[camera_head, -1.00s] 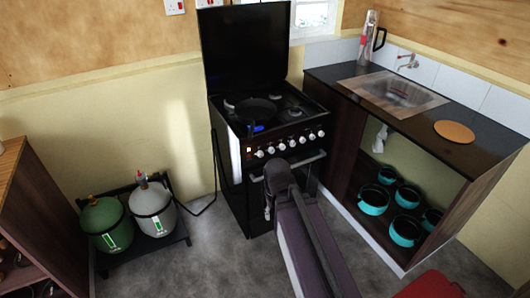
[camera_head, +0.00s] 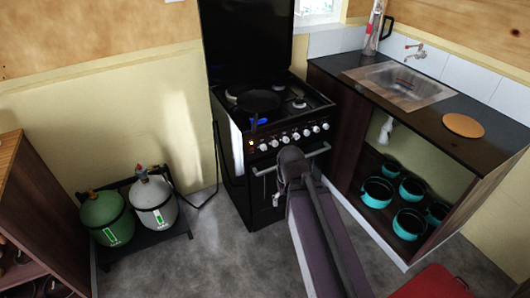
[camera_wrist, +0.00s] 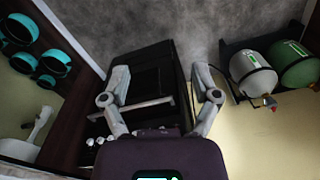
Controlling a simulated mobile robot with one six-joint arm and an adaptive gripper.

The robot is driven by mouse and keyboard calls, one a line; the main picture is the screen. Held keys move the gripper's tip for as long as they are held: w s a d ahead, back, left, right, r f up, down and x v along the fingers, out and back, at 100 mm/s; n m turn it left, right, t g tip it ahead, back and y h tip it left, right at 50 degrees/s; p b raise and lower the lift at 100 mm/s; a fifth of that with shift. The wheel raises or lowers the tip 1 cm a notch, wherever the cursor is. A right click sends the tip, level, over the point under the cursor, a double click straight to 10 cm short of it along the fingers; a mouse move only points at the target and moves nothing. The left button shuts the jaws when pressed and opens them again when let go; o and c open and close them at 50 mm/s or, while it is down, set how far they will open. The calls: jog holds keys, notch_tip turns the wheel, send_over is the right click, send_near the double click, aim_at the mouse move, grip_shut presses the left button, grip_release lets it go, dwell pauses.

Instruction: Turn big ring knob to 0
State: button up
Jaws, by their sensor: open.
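The black stove (camera_head: 258,180) has a row of white knobs (camera_head: 285,139) along its front, with a small orange light at the left end. I cannot tell by label which knob is the big ring one. A blue flame (camera_head: 260,121) shows at the front left burner, by a dark pan (camera_head: 259,101). My gripper (camera_wrist: 163,72) is open and empty in the wrist view, its fingers spread wide before the stove front and oven handle (camera_wrist: 150,104). Some white knobs (camera_wrist: 99,140) show there beside the left finger. In the head view my arm's end mostly hides the gripper.
Green (camera_head: 106,218) and grey (camera_head: 153,203) gas bottles stand on a rack at the left. A counter with a sink (camera_head: 400,84) is at the right, with teal pots (camera_head: 378,192) below. The grey floor (camera_head: 190,260) left of the stove is clear.

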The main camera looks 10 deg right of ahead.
jog(key=w+a+f+n+t+y+b, duration=0.3)
jog(key=w+a+f+b, duration=0.1)
jog(key=w+f+b, duration=0.35)
jog(key=n+t+y+b, duration=0.1)
jog(key=n+t+b, duration=0.1)
jog(key=t+b, duration=1.85)
send_near(265, 149)
jog(key=s+d+r+g+b, duration=0.2)
jog(key=s+r+g+b, duration=0.3)
jog(key=s+g+b, duration=0.15)
jog(key=shift+w+d, duration=0.1)
jog(key=shift+w, duration=0.1)
jog(key=shift+w, duration=0.1)
jog(key=x, duration=1.3)
jog(key=shift+w+a+r, duration=0.2)
jog(key=shift+w+a, duration=0.05)
grip_shut()
